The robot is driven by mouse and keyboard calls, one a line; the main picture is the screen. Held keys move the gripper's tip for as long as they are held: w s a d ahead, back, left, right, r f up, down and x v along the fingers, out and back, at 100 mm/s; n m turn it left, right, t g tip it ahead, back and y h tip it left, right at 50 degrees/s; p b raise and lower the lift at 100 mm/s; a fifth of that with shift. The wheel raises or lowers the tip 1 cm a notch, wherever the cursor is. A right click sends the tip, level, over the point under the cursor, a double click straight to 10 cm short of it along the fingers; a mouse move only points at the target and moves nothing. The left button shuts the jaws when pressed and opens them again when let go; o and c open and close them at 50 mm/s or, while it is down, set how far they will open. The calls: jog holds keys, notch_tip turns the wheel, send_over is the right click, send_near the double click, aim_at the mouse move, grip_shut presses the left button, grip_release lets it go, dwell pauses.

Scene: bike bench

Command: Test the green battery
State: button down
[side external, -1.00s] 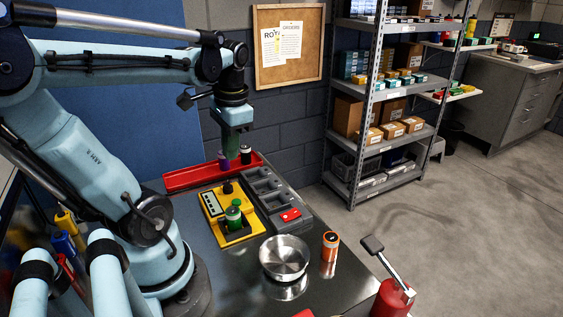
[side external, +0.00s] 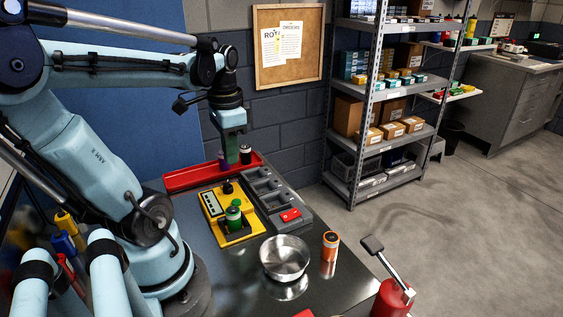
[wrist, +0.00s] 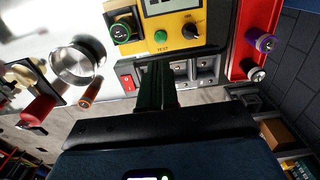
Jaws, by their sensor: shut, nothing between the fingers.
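The green battery (side external: 234,211) stands upright in the well of the yellow tester (side external: 210,205). In the wrist view I look down on its top (wrist: 121,31), beside the tester's display (wrist: 158,6), green TEST button (wrist: 160,36) and black dial (wrist: 191,32). I cannot read the display.
A grey dock (side external: 262,185) with several wells and a red switch (side external: 290,215) lies right of the tester. A red tray (side external: 188,179) behind holds a purple battery (wrist: 262,42) and a black one (side external: 246,154). A metal bowl (side external: 285,257) and orange battery (side external: 330,246) stand in front.

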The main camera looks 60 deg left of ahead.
aim_at(237, 201)
jog(key=shift+f, duration=5.5)
jog(key=shift+w+f, duration=0.1)
jog(key=shift+f, duration=0.75)
jog(key=shift+r, duration=0.15)
notch_tip(237, 201, up, 8)
jog(key=shift+a+r, duration=0.15)
jog(key=shift+r, duration=0.1)
